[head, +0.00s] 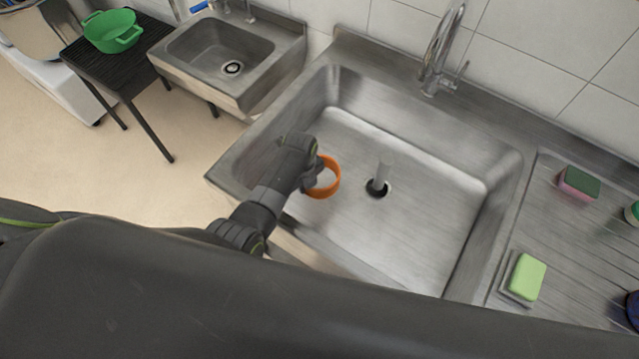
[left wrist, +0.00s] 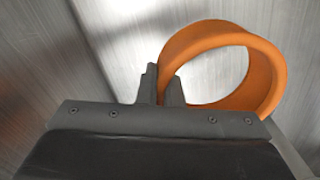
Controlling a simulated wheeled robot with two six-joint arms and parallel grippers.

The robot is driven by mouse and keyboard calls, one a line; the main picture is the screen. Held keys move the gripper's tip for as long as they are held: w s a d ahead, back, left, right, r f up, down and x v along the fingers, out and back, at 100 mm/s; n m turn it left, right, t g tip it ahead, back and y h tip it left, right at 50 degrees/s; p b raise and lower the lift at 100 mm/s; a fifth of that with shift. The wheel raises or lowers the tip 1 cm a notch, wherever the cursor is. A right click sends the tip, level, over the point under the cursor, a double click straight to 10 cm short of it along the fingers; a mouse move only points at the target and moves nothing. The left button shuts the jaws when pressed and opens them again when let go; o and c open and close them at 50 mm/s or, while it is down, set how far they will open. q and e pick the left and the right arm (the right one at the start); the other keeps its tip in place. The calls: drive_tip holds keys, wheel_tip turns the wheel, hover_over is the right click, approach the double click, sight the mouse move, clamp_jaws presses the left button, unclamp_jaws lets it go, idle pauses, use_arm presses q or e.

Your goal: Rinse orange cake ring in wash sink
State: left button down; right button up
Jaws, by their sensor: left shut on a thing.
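The orange cake ring (head: 334,178) is held by my left gripper (head: 314,175) over the left part of the large wash sink (head: 420,224). In the left wrist view the cake ring (left wrist: 268,78) stands out to the right of the fingers, and my left gripper (left wrist: 165,88) is shut on its wall. The sink is bare steel, with a drain and an upright standpipe (head: 384,172) to the right of the ring. The tap (head: 436,62) stands at the back rim of the sink; no water shows. My right gripper is not in view.
On the right drainboard (head: 560,245) lie a pink and green sponge (head: 580,183) and a light green block (head: 526,277).

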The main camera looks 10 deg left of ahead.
use_arm(q)
drive_tip(key=shift+r+p, duration=2.3)
drive_tip(key=shift+r, duration=0.35)
wheel_tip(320, 180, up, 11)
drive_tip(key=shift+r, duration=0.2)
idle(0.9)
wheel_tip(320, 180, up, 4)
drive_tip(key=shift+f, duration=0.1)
idle(0.4)
drive_tip(key=shift+b, duration=0.35)
